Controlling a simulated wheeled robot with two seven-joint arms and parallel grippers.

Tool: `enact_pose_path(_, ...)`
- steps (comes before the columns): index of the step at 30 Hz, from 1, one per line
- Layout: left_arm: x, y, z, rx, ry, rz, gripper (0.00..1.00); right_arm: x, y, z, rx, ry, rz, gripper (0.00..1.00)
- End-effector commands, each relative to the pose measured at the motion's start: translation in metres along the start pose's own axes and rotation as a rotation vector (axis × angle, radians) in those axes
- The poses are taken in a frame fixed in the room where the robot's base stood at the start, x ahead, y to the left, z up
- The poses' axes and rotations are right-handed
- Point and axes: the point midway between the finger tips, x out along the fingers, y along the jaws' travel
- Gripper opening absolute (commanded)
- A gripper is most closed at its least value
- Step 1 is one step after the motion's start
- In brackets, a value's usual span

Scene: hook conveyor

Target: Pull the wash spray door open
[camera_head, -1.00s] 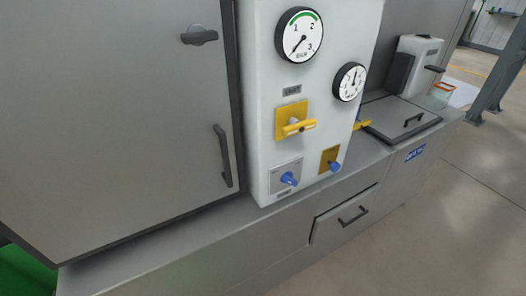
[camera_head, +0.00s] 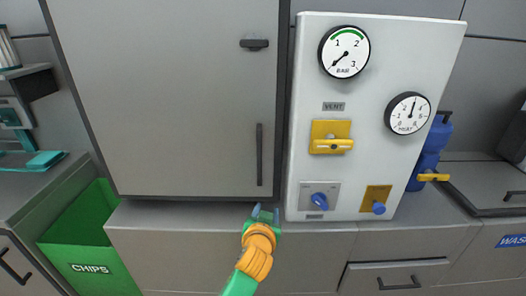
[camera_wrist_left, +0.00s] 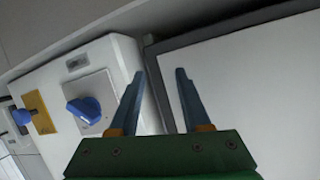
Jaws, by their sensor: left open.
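The wash spray door (camera_head: 170,90) is a large grey panel with a dark frame, and it looks closed. Its dark vertical bar handle (camera_head: 259,154) is near its right edge, with a dark latch (camera_head: 254,44) higher up. My left gripper (camera_head: 265,212) is open and empty, just below the door's lower right corner and below the handle. In the left wrist view the spread fingers (camera_wrist_left: 158,92) point up between the white control panel (camera_wrist_left: 130,70) and the door's frame (camera_wrist_left: 150,65). The handle is not clear in that view. My right gripper is not in view.
The head view shows the control panel (camera_head: 440,45) with gauges, a yellow vent lever (camera_head: 331,145) and blue knobs right of the door. A green chips bin (camera_head: 80,245) stands at lower left. A grey ledge (camera_head: 180,215) runs below the door.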

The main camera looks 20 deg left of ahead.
Motion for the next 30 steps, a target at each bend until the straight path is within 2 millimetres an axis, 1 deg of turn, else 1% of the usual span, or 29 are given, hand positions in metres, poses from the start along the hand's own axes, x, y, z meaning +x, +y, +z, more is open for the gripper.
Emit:
enact_pose_path(1,-0.004,-0.004,-0.021,-0.024,0.051,-0.02,0.47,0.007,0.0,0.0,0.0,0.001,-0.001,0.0)
enact_pose_path(2,-0.007,-0.009,-0.035,-0.04,0.081,-0.035,0.47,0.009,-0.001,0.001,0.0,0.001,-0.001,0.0)
enact_pose_path(3,-0.014,-0.015,-0.053,-0.064,0.122,-0.056,0.47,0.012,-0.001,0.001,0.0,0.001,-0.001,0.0)
enact_pose_path(5,-0.026,-0.025,-0.082,-0.104,0.187,-0.087,0.47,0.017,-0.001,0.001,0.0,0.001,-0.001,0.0)
enact_pose_path(6,-0.035,-0.031,-0.099,-0.133,0.227,-0.107,0.47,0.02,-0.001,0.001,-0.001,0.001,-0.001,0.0)
enact_pose_path(9,-0.058,-0.047,-0.133,-0.201,0.316,-0.148,0.47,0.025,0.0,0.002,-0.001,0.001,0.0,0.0)
enact_pose_path(10,-0.064,-0.051,-0.139,-0.217,0.335,-0.157,0.47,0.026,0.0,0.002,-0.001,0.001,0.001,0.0)
enact_pose_path(12,-0.069,-0.057,-0.15,-0.237,0.357,-0.169,0.47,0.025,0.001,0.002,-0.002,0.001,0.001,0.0)
enact_pose_path(13,-0.067,-0.058,-0.153,-0.239,0.36,-0.172,0.47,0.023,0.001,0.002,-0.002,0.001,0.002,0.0)
enact_pose_path(14,-0.064,-0.06,-0.156,-0.24,0.361,-0.173,0.47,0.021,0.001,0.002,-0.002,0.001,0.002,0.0)
enact_pose_path(19,-0.034,-0.066,-0.167,-0.237,0.358,-0.173,0.47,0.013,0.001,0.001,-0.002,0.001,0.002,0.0)
enact_pose_path(21,-0.024,-0.069,-0.17,-0.237,0.357,-0.172,0.47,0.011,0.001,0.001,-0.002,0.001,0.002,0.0)
enact_pose_path(24,-0.014,-0.07,-0.172,-0.238,0.357,-0.171,0.47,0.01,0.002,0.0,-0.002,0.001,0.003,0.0)
enact_pose_path(27,-0.008,-0.071,-0.173,-0.238,0.357,-0.171,0.47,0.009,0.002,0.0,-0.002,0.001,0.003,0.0)
enact_pose_path(30,-0.006,-0.071,-0.173,-0.239,0.357,-0.17,0.47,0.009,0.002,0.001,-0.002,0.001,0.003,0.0)
